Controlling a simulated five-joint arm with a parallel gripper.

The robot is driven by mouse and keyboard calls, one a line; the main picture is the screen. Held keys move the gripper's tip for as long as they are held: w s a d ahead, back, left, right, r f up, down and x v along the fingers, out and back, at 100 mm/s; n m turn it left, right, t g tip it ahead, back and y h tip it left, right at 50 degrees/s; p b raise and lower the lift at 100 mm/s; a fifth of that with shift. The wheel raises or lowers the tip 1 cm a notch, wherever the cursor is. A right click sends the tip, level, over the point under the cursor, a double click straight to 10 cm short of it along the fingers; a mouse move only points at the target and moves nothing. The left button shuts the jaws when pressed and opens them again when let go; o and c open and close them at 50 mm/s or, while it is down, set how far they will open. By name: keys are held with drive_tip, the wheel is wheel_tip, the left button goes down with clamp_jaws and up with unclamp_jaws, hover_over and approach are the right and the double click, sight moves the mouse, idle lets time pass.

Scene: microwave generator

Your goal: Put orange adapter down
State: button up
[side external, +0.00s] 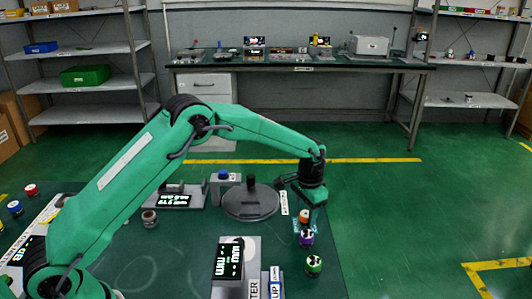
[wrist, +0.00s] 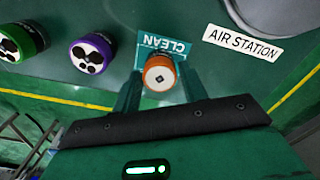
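The orange adapter (wrist: 160,73), with a white face and a small dark mark in its centre, is between the two fingertips of my gripper (wrist: 160,80) in the wrist view. The fingers close against its two sides. It overlaps the lower edge of the teal CLEAN pad (wrist: 165,47). In the side view the orange adapter (side external: 304,216) is just below my gripper (side external: 307,203), at the CLEAN pad. I cannot tell whether its underside touches the surface.
A purple adapter (wrist: 91,54) and a green one (wrist: 20,43) stand left of the pad. The AIR STATION label (wrist: 243,43) lies to the right. A round grey plate (side external: 250,204) is left of my gripper in the side view.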

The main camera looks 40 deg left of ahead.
sight(306, 214)
drive_tip(key=shift+o, duration=1.1)
drive_tip(key=shift+r, duration=0.1)
wheel_tip(306, 214, up, 12)
drive_tip(key=shift+r, duration=0.15)
